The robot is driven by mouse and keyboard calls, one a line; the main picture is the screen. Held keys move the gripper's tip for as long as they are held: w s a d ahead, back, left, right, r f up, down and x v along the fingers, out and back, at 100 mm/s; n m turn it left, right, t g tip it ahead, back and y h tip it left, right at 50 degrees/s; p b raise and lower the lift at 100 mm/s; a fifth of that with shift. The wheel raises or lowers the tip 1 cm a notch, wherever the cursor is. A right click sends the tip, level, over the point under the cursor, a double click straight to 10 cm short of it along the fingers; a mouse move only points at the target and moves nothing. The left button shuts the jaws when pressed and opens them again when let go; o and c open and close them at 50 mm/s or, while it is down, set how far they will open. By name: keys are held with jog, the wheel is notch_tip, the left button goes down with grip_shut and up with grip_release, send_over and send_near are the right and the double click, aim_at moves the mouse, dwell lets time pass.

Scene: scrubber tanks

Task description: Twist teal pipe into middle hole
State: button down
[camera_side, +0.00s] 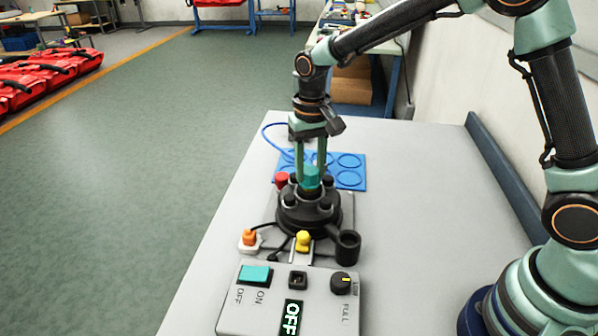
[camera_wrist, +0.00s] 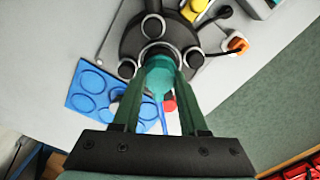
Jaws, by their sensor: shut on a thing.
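The teal pipe (camera_side: 310,177) stands at the middle of the black round device (camera_side: 307,217) in the side view. My gripper (camera_side: 312,170) reaches straight down from above, and its two fingers are shut on the pipe. In the wrist view the teal pipe (camera_wrist: 159,76) sits between my fingertips (camera_wrist: 160,72), over the ringed middle hole. The pipe's lower end is hidden, so I cannot tell how deep it sits. Several black capped posts stand around the middle hole.
A blue mat with round outlines (camera_side: 349,170) lies behind the device. A red part (camera_side: 281,180), a yellow plug (camera_side: 303,240) and an orange plug (camera_side: 249,238) are close by. The control box (camera_side: 290,305) in front reads OFF.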

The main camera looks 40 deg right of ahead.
jog(key=shift+f, duration=0.1)
dwell(0.3)
grip_release()
dwell(0.6)
jog(key=shift+r, duration=3.55)
